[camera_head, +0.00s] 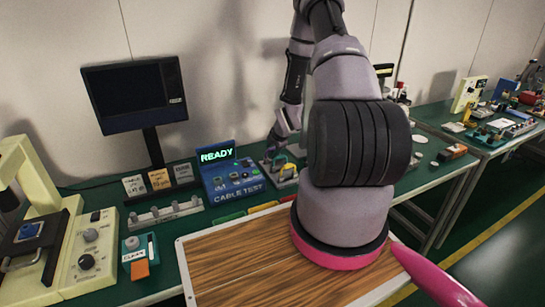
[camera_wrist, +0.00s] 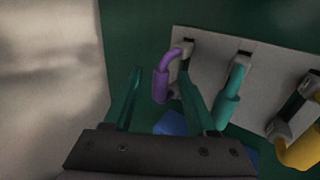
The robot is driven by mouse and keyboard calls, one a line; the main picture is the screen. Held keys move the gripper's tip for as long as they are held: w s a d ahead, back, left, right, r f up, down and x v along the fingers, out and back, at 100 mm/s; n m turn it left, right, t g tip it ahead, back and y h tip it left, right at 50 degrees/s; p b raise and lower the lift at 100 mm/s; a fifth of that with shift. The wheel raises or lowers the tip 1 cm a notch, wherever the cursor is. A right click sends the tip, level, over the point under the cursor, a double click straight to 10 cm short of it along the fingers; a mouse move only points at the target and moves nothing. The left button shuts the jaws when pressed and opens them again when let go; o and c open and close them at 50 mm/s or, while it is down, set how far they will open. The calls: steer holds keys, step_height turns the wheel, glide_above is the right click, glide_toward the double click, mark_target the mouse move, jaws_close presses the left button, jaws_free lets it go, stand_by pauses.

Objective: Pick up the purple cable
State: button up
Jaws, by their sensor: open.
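The purple cable (camera_wrist: 161,84) hangs by its bent upper end from a grey rack in the wrist view. Its thick lower part lies between the two fingers of my gripper (camera_wrist: 160,74) in the picture. The gripper is open, with a gap visible on the cable's left side; I cannot tell whether the right finger touches it. In the head view my gripper (camera_head: 273,153) reaches down at the rack behind the wooden board, and the purple cable is too small there to make out clearly.
The grey rack (camera_wrist: 212,72) also holds a teal cable (camera_wrist: 229,97) close to the right finger and a yellow cable (camera_wrist: 302,150) farther right. The blue cable tester (camera_head: 231,177) reads READY beside the rack. A wooden board (camera_head: 240,262) fills the front.

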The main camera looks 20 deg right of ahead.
jaws_close()
steer(key=shift+r, duration=0.15)
step_height(320, 180, up, 10)
steer(key=shift+f, duration=0.1)
stand_by(0.5)
